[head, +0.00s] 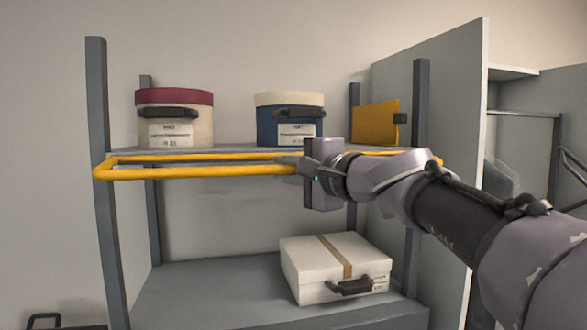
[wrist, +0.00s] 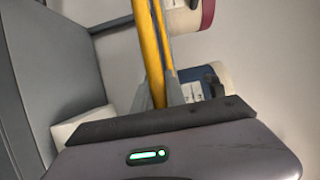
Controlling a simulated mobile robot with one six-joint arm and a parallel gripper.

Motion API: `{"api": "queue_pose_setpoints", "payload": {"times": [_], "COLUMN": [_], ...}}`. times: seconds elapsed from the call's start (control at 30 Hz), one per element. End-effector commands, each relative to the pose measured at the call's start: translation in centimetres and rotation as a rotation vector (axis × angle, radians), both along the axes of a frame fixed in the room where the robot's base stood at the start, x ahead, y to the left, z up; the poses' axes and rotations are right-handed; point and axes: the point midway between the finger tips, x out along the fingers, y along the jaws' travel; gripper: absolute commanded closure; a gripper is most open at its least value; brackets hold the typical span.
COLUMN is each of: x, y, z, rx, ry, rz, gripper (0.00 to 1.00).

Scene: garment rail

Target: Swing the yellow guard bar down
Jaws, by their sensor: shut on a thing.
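The yellow guard bar (head: 200,173) is a long tubular loop along the front of the upper shelf, and it sticks out roughly level with that shelf. My gripper (head: 289,164) is shut on the bar's front tube, right of its middle. In the wrist view the yellow bar (wrist: 148,50) runs up from between the jaws (wrist: 160,108). The jaws and my wrist hide the part of the bar that they grip. The bar's right end (head: 437,160) shows just above my forearm.
On the upper shelf (head: 230,148) stand a red-lidded round box (head: 200,125), a blue round box (head: 265,122) and a yellow panel (head: 375,122). A white case (head: 310,262) lies on the lower shelf (head: 200,290). Grey posts (head: 104,230) flank the rack. The space below the bar's left part looks clear.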

Motion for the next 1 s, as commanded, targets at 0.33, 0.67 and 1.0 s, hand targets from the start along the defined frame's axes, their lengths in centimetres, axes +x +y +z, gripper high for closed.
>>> {"api": "queue_pose_setpoints", "payload": {"times": [0.33,0.67,1.0], "x": [0.0,0.0,-0.2], "y": [0.0,0.0,0.0], "z": [0.1,0.9,2.2], "rx": [0.001,-0.006,-0.053], "ry": [-0.002,0.023,0.185], "rz": [0.0,0.001,0.001], "gripper": [1.0,1.0,1.0]}}
